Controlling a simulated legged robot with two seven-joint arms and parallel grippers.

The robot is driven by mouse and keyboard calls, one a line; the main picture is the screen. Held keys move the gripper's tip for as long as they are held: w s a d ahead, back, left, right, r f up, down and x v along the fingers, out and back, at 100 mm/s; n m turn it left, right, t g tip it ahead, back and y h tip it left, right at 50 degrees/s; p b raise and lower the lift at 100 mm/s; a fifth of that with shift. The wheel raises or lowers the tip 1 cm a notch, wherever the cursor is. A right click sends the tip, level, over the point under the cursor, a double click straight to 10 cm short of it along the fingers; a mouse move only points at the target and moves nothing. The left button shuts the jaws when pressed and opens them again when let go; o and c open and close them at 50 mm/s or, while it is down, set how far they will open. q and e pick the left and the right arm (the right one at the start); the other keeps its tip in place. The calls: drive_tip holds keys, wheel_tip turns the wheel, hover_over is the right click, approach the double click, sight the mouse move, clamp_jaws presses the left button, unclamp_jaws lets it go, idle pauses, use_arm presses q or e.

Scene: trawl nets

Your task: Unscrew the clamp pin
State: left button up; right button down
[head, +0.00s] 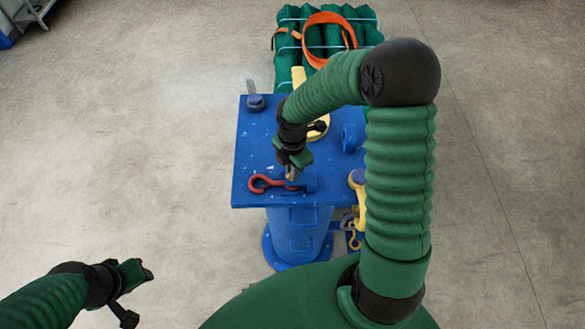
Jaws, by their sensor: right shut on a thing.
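A red pin with a round eye at its left end, which looks like the clamp pin (259,184), lies near the front edge of the blue stand's top (250,150). My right gripper (292,173) reaches down from above and is shut at the pin's right part, beside a small blue block (310,185). Its fingertips hide part of the pin, so the thread cannot be seen. My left gripper (138,292) is open and empty over the floor at lower left, well away from the stand.
Yellow fittings stand on the blue top behind my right gripper, and another yellow fitting (358,200) hangs at its right edge. A blue lug (350,137) stands at the right. Rolled green nets (290,62) with an orange strap (318,20) lie behind. The floor at left is clear.

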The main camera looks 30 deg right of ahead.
drive_tip(key=n, duration=1.2)
drive_tip(key=shift+n, duration=0.4)
drive_tip(key=n, duration=0.5)
drive_tip(key=shift+s+f, duration=0.1)
drive_tip(key=n, duration=0.5)
drive_tip(key=c, duration=1.5)
unclamp_jaws()
drive_tip(key=shift+a, duration=0.1)
